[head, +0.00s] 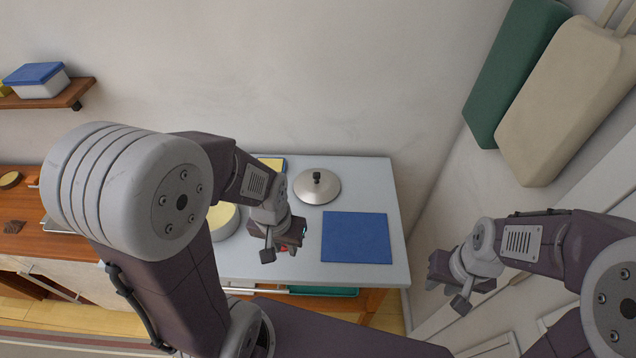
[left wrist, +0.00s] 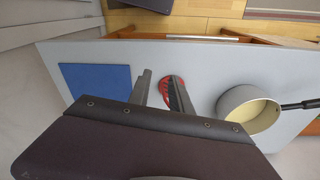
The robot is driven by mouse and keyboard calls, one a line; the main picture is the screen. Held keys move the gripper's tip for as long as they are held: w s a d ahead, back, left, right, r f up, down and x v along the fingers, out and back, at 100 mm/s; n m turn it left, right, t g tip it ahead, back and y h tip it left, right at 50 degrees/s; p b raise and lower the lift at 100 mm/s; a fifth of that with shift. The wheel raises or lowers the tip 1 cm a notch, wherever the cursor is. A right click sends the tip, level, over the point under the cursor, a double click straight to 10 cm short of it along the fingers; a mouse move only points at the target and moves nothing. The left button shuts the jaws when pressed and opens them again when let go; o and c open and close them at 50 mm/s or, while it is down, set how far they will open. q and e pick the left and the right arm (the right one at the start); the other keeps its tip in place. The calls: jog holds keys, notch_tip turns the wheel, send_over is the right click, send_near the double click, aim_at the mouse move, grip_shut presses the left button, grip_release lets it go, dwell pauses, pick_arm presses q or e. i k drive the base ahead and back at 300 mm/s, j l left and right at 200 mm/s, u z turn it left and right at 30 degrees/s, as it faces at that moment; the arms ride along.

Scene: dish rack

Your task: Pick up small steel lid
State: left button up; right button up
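A steel lid (head: 316,189) with a black knob lies on the grey tabletop, near the back wall. It does not show in the left wrist view. My left gripper (head: 291,236) is in front of the lid and a little to its left, apart from it. In the left wrist view its two fingers (left wrist: 160,84) stand apart with nothing held. A red item (left wrist: 172,90) lies on the table beyond them, partly hidden by a finger. My right gripper (head: 445,275) is out to the right, off the table; its finger opening is unclear.
A blue mat (head: 357,238) lies right of my left gripper. A pan (left wrist: 249,112) with a dark handle and yellowish inside is on the table, mostly hidden in the head view. Green and beige cushion-like panels (head: 560,105) are on the right wall. A wooden shelf (head: 55,97) is at left.

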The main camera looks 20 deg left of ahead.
aim_at(315, 186)
jog(key=u, duration=1.75)
jog(key=z, duration=1.15)
jog(key=i+j+u, duration=0.15)
jog(key=j, duration=0.25)
jog(key=i+j+u, duration=0.15)
jog(key=j, duration=0.3)
jog(key=i+j+u, duration=0.15)
jog(key=j, duration=0.2)
